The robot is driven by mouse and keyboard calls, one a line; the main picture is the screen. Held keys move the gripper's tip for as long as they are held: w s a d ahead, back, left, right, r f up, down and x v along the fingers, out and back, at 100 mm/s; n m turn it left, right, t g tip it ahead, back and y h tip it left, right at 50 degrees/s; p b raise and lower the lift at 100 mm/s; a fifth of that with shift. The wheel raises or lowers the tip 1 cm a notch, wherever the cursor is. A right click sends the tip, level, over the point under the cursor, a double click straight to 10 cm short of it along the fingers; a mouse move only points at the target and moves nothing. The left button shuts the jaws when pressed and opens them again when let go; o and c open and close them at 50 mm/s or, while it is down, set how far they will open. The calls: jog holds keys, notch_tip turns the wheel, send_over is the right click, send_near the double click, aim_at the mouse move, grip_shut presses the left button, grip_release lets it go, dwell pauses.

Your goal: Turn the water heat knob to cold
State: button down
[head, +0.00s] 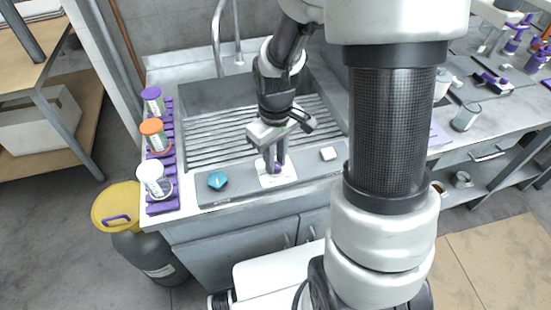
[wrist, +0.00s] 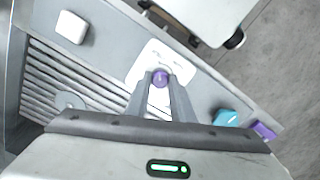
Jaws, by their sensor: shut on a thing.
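The heat knob, a small purple knob (wrist: 160,78), sits on a white square plate (wrist: 153,57) at the front panel of the sink. My gripper (wrist: 160,85) is shut on the purple knob, with a finger on each side of it in the wrist view. In the head view my gripper (head: 275,171) points down at the knob, which shows as a bit of purple (head: 277,169) beside the fingers. The white plate (head: 273,181) shows around them. I cannot make out the knob's pointer or any hot or cold marks.
A teal knob (head: 217,180) is left of my gripper on the sink panel, and a white square piece (head: 328,153) is to its right. The ribbed sink (head: 205,146) and tall faucet (head: 218,40) lie behind. Jars in a purple rack (head: 162,207) stand at the left edge.

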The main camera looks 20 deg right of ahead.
aim_at(276, 165)
jog(key=c, duration=1.5)
grip_release()
jog(key=shift+c, duration=0.2)
jog(key=shift+r, duration=0.1)
notch_tip(276, 165, up, 17)
jog(key=p, duration=0.2)
jog(key=shift+r, duration=0.15)
jog(key=s+r+m+t+p, duration=0.4)
jog(key=s+r+m+t, duration=0.1)
jog(key=s+r, duration=0.7)
jog(key=shift+t, duration=0.3)
